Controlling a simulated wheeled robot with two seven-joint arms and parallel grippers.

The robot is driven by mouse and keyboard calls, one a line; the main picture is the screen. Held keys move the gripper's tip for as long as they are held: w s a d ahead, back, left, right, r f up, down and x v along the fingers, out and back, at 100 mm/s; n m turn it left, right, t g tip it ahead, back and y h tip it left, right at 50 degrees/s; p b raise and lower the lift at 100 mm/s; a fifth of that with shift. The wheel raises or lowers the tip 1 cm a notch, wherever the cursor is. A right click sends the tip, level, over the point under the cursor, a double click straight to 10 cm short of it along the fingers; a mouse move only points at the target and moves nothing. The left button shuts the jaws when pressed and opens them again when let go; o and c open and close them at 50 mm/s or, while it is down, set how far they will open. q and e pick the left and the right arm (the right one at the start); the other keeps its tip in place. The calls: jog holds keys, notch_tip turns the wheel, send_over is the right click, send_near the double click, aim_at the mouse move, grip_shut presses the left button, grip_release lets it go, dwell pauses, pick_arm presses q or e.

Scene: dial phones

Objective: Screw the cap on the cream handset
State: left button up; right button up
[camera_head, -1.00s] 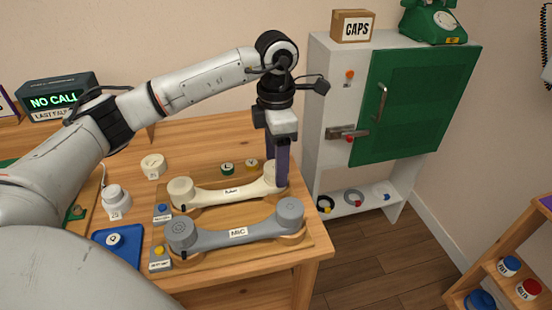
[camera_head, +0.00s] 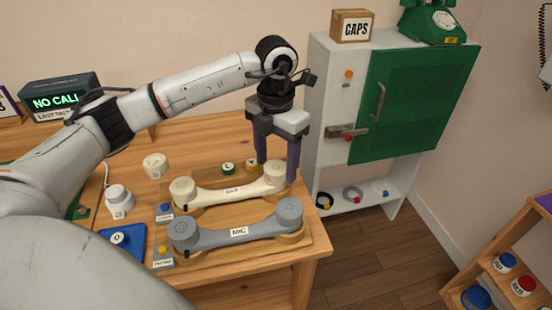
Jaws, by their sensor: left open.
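The cream handset (camera_head: 232,191) lies in the wooden cradle (camera_head: 303,241) on the table, behind the grey handset (camera_head: 236,233) marked MIC. Its two ends are round, and a small label sits on its middle. My left gripper (camera_head: 277,174) is open, pointing down at the right end of the cream handset. One finger is on the far left side of that end and the other on its right. I cannot tell whether the fingers touch it, or whether the round top there is a separate cap. My right gripper is out of view.
A cream round piece (camera_head: 155,164) and a white knob (camera_head: 119,197) stand left of the cradle. Green (camera_head: 228,168) and yellow (camera_head: 251,165) lettered pieces lie behind it. A white cabinet with a green door (camera_head: 412,105) stands close to the right.

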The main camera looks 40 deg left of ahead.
pick_arm(q)
jog(key=shift+r+n, duration=0.15)
jog(key=shift+n, duration=0.55)
jog(key=shift+n+p, duration=0.4)
jog(key=shift+n, duration=0.7)
jog(key=c, duration=1)
